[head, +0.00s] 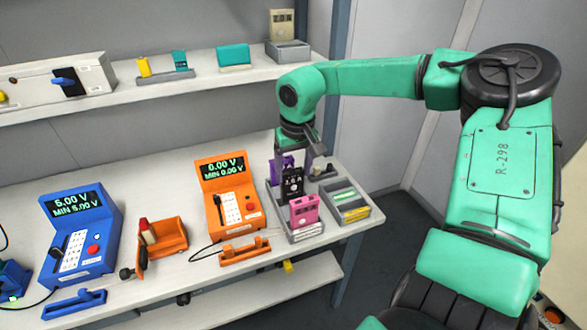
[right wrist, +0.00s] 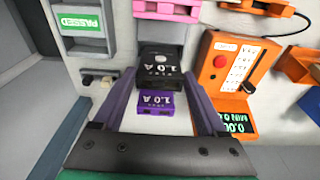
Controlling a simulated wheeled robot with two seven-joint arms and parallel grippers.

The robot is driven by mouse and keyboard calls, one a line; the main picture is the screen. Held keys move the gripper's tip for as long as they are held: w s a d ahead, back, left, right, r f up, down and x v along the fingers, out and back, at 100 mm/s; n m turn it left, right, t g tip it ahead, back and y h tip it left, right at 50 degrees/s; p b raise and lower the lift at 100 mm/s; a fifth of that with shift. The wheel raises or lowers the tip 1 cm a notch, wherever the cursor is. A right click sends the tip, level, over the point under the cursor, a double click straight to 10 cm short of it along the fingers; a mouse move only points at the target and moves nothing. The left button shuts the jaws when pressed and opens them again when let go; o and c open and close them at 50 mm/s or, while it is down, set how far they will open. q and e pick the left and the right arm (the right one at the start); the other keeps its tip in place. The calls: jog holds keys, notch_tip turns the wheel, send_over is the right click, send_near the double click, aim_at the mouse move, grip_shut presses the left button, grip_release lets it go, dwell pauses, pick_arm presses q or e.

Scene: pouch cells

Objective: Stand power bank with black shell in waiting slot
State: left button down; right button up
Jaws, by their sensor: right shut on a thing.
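The power bank with black shell (head: 292,183) is upright at the grey slotted rack (head: 271,199), behind the pink power bank (head: 304,211). Its lower edge is hidden, so I cannot tell whether it rests in a slot. My right gripper (right wrist: 162,78) is shut on the black power bank, with one finger at each side. In the head view, my right gripper points down from above the rack. A purple power bank (right wrist: 155,103) with a 1.0 A label shows beside the black one in the right wrist view. My left gripper is not in view.
A grey tray (head: 368,212) with green and yellow labels adjoins the rack on the right. An orange tester (head: 228,197) reading 0.00 V stands left of the rack. A blue tester (head: 78,240) and an orange holder (head: 162,238) are further left. A shelf (head: 150,88) runs behind.

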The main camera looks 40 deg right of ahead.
aim_at(294, 180)
jog(key=shift+f+b, duration=1.45)
jog(key=shift+f, duration=0.45)
jog(key=o, duration=1.3)
jog(key=r, duration=0.4)
jog(key=s+r, duration=0.1)
jog(key=r, duration=0.4)
jog(key=s+r, duration=0.1)
jog(key=r, duration=0.4)
jog(key=shift+a+r, duration=0.2)
jog(key=shift+a, duration=0.1)
